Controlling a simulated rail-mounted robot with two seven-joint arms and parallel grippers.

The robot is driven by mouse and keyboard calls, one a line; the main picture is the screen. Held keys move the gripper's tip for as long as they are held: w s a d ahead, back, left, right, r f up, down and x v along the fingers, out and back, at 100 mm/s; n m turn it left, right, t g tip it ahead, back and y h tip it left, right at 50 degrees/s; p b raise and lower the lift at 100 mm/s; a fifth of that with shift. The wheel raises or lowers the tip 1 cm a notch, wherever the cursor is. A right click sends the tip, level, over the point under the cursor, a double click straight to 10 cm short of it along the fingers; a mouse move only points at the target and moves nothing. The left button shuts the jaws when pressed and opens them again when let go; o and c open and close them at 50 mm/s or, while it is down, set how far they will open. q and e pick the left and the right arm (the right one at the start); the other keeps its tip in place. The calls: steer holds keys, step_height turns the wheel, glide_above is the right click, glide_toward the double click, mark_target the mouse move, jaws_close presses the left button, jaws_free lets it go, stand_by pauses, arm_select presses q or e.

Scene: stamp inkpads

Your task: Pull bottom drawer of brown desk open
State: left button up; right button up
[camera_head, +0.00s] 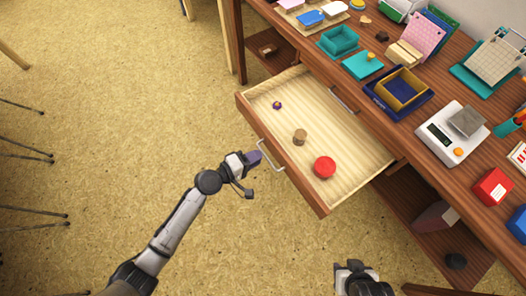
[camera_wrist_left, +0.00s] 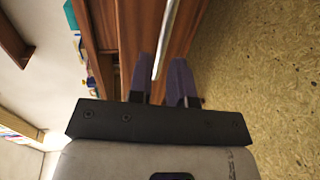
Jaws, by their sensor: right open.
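The brown desk (camera_head: 300,42) stands at the right. Its lower drawer (camera_head: 355,165) is pulled out, with a pale wooden inside and a silver bar handle (camera_head: 272,160) on its front. The upper drawer's handle (camera_head: 343,100) lies against the desk front, that drawer shut. My left gripper (camera_head: 257,158) is at the lower handle. In the left wrist view its purple fingers (camera_wrist_left: 167,76) stand a little apart with the handle bar (camera_wrist_left: 167,38) running down to them; whether they grip it is unclear. My right gripper (camera_head: 357,270) is at the bottom edge, away from the drawer.
The drawer holds a red round object (camera_head: 324,167), a brown piece (camera_head: 300,137) and a small purple item (camera_head: 277,105). The desktop carries a scale (camera_head: 451,132), a navy tray (camera_head: 376,97), teal boxes and cards.

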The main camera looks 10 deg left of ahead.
arm_select(q)
steer(key=p+v, duration=0.1)
steer(key=v, duration=0.9)
stand_by(0.4)
steer(key=s+f+m+g+y, duration=0.2)
steer(key=s+m+g+y, duration=0.4)
steer(key=m, duration=0.6)
steer(key=s+a+r+y+p, duration=0.3)
steer(key=r+p, duration=0.2)
steer(key=r, duration=0.2)
steer(key=s+a+r+y+p, duration=0.25)
steer(key=a+r+p, duration=0.2)
steer(key=r, duration=0.25)
steer(key=s+d+r+n+g+p, duration=0.1)
steer(key=s+d+r+p, duration=0.1)
steer(key=s+r+p, duration=0.95)
step_height(320, 180, up, 33)
steer(key=w+p, duration=0.2)
steer(key=p, duration=3.4)
steer(key=shift+r+p, duration=0.25)
steer(key=shift+p, duration=0.1)
